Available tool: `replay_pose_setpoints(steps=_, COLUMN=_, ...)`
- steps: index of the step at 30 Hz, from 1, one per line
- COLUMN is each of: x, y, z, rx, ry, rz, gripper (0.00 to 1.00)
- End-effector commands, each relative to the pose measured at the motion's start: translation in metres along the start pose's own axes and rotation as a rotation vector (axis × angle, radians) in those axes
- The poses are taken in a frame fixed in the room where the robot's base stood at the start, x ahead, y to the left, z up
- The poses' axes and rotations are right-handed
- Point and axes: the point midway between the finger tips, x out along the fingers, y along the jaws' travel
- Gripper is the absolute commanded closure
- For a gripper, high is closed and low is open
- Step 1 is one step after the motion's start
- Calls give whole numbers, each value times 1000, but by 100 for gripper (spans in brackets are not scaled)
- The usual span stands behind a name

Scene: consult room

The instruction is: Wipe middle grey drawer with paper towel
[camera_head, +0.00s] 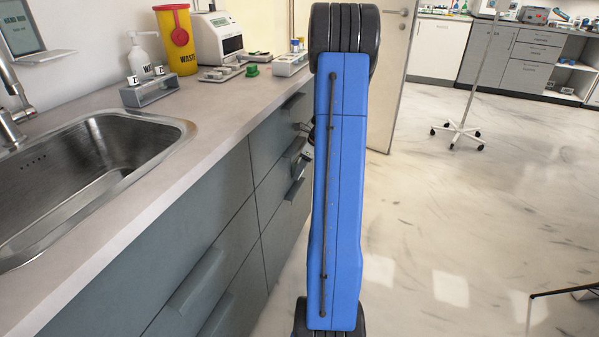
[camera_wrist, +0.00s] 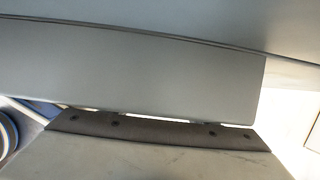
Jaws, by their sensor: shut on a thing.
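The grey drawers stand in a stack under the counter in the head view. The middle grey drawer (camera_head: 271,192) is partly hidden behind my blue arm. Small dark parts, apparently of my gripper (camera_head: 304,128), show at the arm's left edge, close to the drawer fronts. The rest of my gripper is hidden. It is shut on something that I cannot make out. In the wrist view a grey front panel (camera_wrist: 150,75) fills the upper middle at close range. Below it lie a dark strip with bolts and a pale surface. I cannot identify a paper towel for certain.
The counter (camera_head: 205,115) with a steel sink (camera_head: 90,165) runs along the left. A yellow waste bin (camera_head: 177,40), a soap bottle (camera_head: 140,55) and a white device (camera_head: 217,38) stand on it. A wheeled stand (camera_head: 460,130) is at the back right. Open floor lies right.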

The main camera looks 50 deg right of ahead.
Motion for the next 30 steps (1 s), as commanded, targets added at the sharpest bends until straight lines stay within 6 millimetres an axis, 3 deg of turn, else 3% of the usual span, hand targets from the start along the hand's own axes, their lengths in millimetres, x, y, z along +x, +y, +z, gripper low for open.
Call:
replay_pose_setpoints(steps=7, x=0, y=-18, z=0, rx=1, ry=-1, rz=0, gripper=72)
replay_pose_setpoints(steps=14, x=1, y=-19, z=2, rx=0, ry=0, rz=0, gripper=72)
replay_pose_setpoints(steps=30, x=1, y=15, z=2, rx=-1, ry=0, rz=5, gripper=72)
